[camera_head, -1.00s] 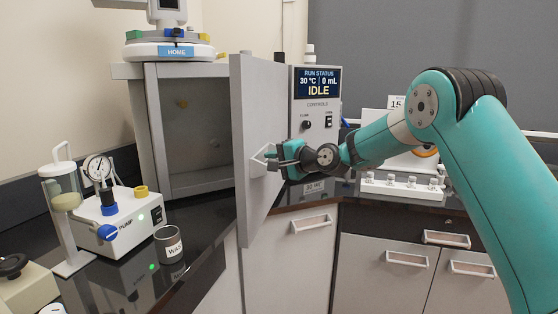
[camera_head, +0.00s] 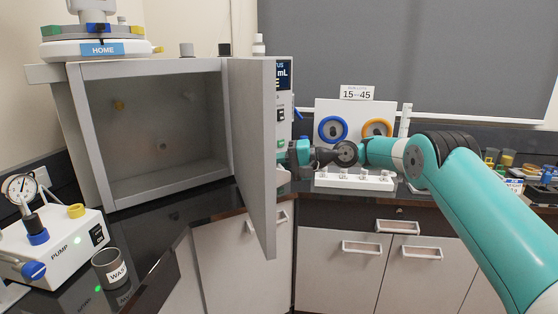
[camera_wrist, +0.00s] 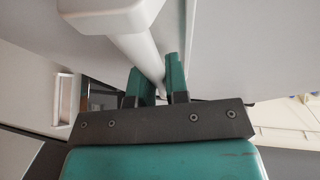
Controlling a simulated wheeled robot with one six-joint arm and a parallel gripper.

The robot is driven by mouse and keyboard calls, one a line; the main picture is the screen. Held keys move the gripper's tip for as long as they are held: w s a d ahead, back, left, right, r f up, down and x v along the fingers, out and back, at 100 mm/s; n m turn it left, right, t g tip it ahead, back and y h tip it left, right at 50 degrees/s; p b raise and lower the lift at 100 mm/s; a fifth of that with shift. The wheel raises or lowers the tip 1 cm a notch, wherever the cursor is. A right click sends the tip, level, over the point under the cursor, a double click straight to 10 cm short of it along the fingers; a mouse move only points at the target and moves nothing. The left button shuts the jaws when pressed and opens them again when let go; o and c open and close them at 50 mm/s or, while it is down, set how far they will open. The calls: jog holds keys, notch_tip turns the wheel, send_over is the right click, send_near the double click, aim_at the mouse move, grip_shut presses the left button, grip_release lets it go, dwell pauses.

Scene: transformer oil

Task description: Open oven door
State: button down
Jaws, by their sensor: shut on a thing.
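The grey oven (camera_head: 85,140) stands on the counter at the left in the head view, and its empty inside shows. Its door (camera_head: 256,160) is swung wide open to the right, seen nearly edge-on. My gripper (camera_wrist: 158,85) is shut on the white bar handle (camera_wrist: 136,55) on the door's outer face, as the wrist view shows. In the head view my gripper (camera_head: 292,155) is at the door's far side, and the handle is mostly hidden behind the door.
A pump (camera_head: 60,245) and a waste beaker (camera_head: 109,268) stand on the dark counter in front of the oven. Drawers (camera_head: 362,248) line the cabinet below.

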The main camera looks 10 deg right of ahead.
jog(key=shift+d, duration=0.1)
jog(key=c, duration=1.1)
grip_release()
jog(key=shift+c, duration=0.2)
jog(key=r+p+v, duration=0.1)
jog(key=p+v, duration=0.3)
jog(key=v, duration=0.6)
jog(key=shift+w, duration=0.15)
jog(key=p+v, duration=0.1)
jog(key=p, duration=0.6)
jog(key=shift+d+f+p, duration=0.1)
jog(key=shift+d+p, duration=0.2)
jog(key=shift+p, duration=0.1)
jog(key=shift+s+d+f+p, duration=0.1)
jog(key=shift+s+p, duration=0.1)
jog(key=shift+p, duration=0.35)
